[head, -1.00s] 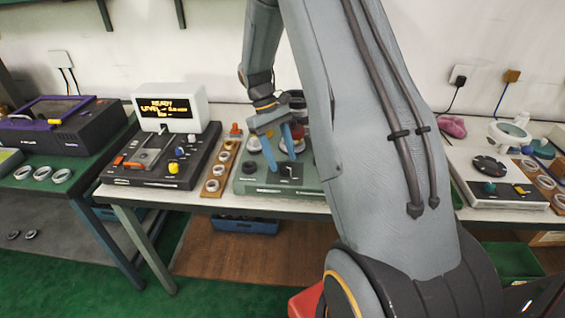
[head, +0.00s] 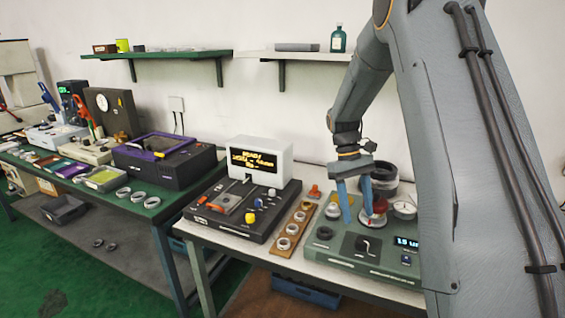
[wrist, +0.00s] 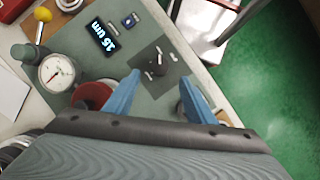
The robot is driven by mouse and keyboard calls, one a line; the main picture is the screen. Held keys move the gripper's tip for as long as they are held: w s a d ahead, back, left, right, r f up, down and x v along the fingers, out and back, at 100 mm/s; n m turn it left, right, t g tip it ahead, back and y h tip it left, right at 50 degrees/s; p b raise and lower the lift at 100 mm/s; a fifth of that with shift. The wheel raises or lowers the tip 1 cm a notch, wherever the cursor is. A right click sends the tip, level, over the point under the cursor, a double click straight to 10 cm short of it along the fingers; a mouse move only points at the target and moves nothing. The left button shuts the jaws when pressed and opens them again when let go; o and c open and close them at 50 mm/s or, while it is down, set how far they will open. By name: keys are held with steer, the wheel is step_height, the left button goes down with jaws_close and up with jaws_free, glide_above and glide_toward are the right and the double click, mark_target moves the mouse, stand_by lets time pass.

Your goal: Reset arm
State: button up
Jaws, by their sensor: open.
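My gripper (head: 357,204) has two blue fingers that stand apart with nothing between them. In the head view it hangs over the green measuring station (head: 350,262) on the white bench. In the wrist view the open fingers (wrist: 152,98) point over the same station, near its dark square plate with a small post (wrist: 158,62). A red round part (wrist: 91,96) sits just left of the left finger. The station's dial gauge (wrist: 57,71) and lit display (wrist: 103,36) also show. I cannot tell the exact height of the fingertips above the station.
A wooden strip with several rings (head: 292,230) lies left of the station. Beyond it stands a black device with a white display (head: 261,160). The green bench (head: 150,212) at left holds several loose rings and machines. Two shelves hang on the wall.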

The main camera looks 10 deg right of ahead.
steer(key=s+a+m+t, duration=0.1)
steer(key=s+a+t, duration=0.1)
steer(key=s+a, duration=0.5)
steer(key=s+a+m+t+y, duration=0.1)
steer(key=s+a+t, duration=0.2)
steer(key=s+a, duration=0.4)
steer(key=s, duration=0.5)
steer(key=shift+s+t, duration=0.15)
steer(key=shift+t, duration=0.15)
stand_by(1.1)
